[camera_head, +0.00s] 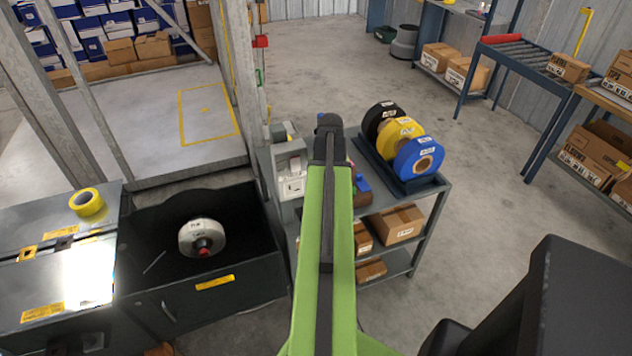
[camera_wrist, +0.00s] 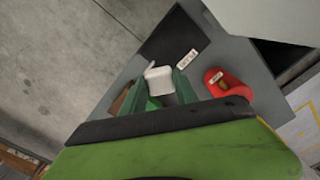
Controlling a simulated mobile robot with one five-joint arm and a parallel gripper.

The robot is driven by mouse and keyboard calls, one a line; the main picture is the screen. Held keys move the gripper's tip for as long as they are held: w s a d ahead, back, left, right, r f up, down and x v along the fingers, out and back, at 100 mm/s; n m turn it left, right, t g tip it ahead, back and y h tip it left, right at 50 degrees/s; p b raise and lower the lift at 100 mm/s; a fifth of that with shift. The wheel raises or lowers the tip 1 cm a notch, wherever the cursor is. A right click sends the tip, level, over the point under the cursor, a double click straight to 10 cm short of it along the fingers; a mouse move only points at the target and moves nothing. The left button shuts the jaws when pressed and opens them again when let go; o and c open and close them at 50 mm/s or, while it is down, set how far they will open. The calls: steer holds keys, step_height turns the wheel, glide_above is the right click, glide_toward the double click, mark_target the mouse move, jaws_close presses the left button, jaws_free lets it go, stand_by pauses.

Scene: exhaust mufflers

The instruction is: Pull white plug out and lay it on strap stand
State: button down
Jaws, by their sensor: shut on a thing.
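In the wrist view, my gripper (camera_wrist: 162,92) has its green fingers closed around a white block-like piece, the white plug (camera_wrist: 158,78). The plug sits over a grey top; I cannot tell whether it still touches anything beneath. In the head view my green arm reaches over the grey cart and hides the fingers and the plug. The dark strap stand (camera_head: 431,183) stands on the cart's right side, to the right of my arm. It carries black (camera_head: 379,117), yellow (camera_head: 396,133) and blue (camera_head: 417,160) strap rolls.
A white device (camera_head: 290,172) stands on the cart left of my arm. A red ring-shaped piece (camera_wrist: 232,84) and a dark labelled plate (camera_wrist: 168,38) lie near my fingers. Open floor lies beyond the cart.

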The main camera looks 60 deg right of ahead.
steer(key=shift+w+f+b, duration=0.15)
steer(key=shift+f+b, duration=0.65)
step_height(320, 180, down, 6)
steer(key=b, duration=0.6)
steer(key=shift+a+f, duration=0.1)
steer(key=shift+f, duration=0.15)
steer(key=c, duration=0.9)
jaws_free()
steer(key=shift+o, duration=0.2)
step_height(320, 180, up, 18)
steer(key=p, duration=1.7)
steer(key=shift+f, duration=0.25)
